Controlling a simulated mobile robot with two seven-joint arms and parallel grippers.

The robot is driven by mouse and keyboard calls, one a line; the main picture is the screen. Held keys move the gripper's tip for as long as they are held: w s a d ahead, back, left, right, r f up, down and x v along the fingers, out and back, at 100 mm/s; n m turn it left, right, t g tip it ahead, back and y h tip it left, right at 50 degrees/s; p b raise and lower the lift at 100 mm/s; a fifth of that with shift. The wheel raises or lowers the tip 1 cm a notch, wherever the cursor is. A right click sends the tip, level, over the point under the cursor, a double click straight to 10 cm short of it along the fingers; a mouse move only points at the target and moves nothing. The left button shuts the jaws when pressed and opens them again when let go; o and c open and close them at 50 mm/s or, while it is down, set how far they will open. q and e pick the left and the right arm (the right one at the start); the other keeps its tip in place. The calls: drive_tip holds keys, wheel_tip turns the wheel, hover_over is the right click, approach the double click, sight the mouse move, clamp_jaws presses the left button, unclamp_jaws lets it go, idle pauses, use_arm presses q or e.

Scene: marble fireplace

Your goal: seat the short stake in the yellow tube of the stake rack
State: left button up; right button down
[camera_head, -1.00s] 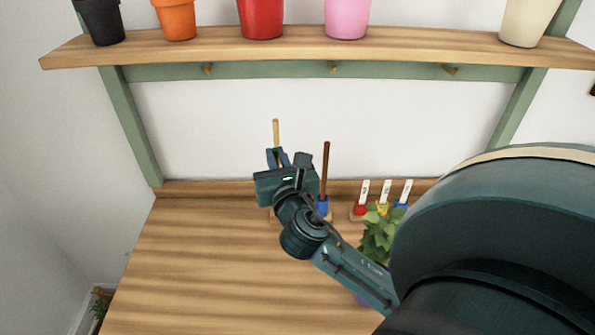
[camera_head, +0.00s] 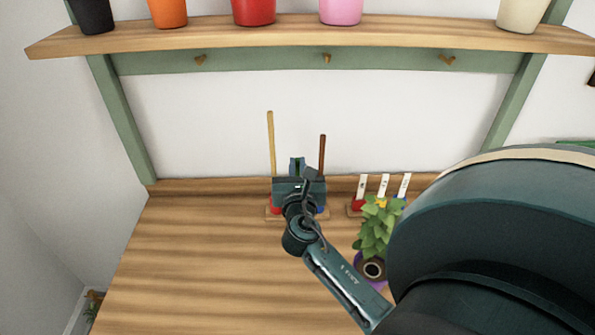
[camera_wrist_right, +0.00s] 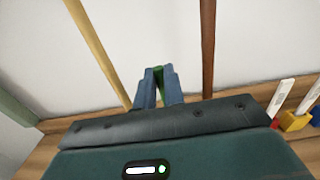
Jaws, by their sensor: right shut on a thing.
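The stake rack (camera_head: 269,215) stands at the back of the wooden bench, largely hidden behind my right gripper. A tall tan stake (camera_head: 271,145) stands in its red tube (camera_head: 276,204) on the left. A brown stake (camera_head: 322,155) stands in its blue tube (camera_head: 322,212) on the right. My right gripper (camera_head: 297,166) is between these two stakes, its fingers shut on a green piece, apparently the short stake (camera_wrist_right: 159,82). Only a sliver of it shows between the fingers. The yellow tube is hidden, so I cannot tell whether the stake is in it. My left gripper is out of view.
A leafy plant in a purple pot (camera_head: 361,268) stands right of my forearm. Behind it is a small rack (camera_head: 355,210) with white labels. A shelf (camera_head: 300,37) with several coloured pots runs above. The bench's left side (camera_head: 185,260) is clear.

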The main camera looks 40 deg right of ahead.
drive_tip(key=shift+f, duration=0.35)
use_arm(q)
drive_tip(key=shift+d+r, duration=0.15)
use_arm(e)
drive_tip(key=c, duration=1.5)
unclamp_jaws()
drive_tip(key=shift+r, duration=0.1)
drive_tip(key=shift+r, duration=0.25)
use_arm(q)
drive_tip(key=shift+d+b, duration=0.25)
drive_tip(key=shift+b, duration=0.45)
use_arm(e)
drive_tip(key=v, duration=1.2)
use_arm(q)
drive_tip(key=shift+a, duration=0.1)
use_arm(e)
drive_tip(key=shift+f, duration=0.1)
